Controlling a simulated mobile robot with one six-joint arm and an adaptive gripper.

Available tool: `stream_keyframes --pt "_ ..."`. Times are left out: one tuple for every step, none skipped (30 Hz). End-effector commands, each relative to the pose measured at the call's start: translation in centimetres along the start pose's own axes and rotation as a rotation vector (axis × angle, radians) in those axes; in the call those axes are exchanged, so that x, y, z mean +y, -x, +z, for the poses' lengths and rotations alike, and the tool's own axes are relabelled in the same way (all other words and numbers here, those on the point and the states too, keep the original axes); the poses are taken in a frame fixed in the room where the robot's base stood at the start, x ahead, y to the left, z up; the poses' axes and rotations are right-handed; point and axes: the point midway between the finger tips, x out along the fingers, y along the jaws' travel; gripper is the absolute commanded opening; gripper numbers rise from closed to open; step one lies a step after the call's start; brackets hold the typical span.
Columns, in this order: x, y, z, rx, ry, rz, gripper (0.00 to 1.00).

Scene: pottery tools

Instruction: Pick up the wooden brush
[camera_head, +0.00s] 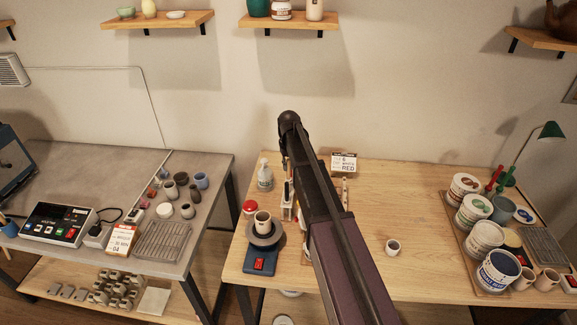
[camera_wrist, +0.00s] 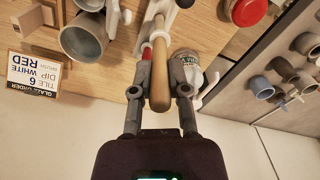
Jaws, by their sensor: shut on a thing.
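The wooden brush (camera_wrist: 160,78) shows in the wrist view as a light-brown rounded handle lying between my two fingers. My gripper (camera_wrist: 163,88) is shut on this handle, with a finger on each side of it. The brush's far end runs up toward the top of the picture, where its head is hard to make out. In the head view my dark arm reaches over the wooden table (camera_head: 365,225) and hides the gripper and most of the brush.
In the wrist view a white labelled bottle (camera_wrist: 187,66) stands close by the right finger, and a red-handled tool (camera_wrist: 147,51) by the left. A grey cup (camera_wrist: 84,38) and a sign card (camera_wrist: 37,74) lie left. Paint tubs (camera_head: 485,238) stand at the table's right.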

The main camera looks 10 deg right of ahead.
Motion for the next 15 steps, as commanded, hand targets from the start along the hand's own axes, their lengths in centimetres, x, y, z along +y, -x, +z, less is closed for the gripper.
stream_keyframes --pt "0.0 1.1 0.0 0.0 0.0 0.0 0.0" --pt "0.0 1.3 0.0 0.0 0.0 0.0 0.0" --pt "0.0 1.7 0.0 0.0 0.0 0.0 0.0" --pt "0.0 1.9 0.0 0.0 0.0 0.0 0.0" --pt "0.0 2.1 0.0 0.0 0.0 0.0 0.0" --pt "0.0 2.4 0.0 0.0 0.0 0.0 0.0" --pt "0.0 2.6 0.0 0.0 0.0 0.0 0.0" --pt "0.0 2.7 0.0 0.0 0.0 0.0 0.0" --pt "0.0 2.9 0.0 0.0 0.0 0.0 0.0" --pt "0.0 3.1 0.0 0.0 0.0 0.0 0.0" --pt "0.0 3.2 0.0 0.0 0.0 0.0 0.0" --pt "0.0 3.3 0.0 0.0 0.0 0.0 0.0" --pt "0.0 3.4 0.0 0.0 0.0 0.0 0.0" --pt "0.0 3.4 0.0 0.0 0.0 0.0 0.0" --pt "0.0 3.5 0.0 0.0 0.0 0.0 0.0"
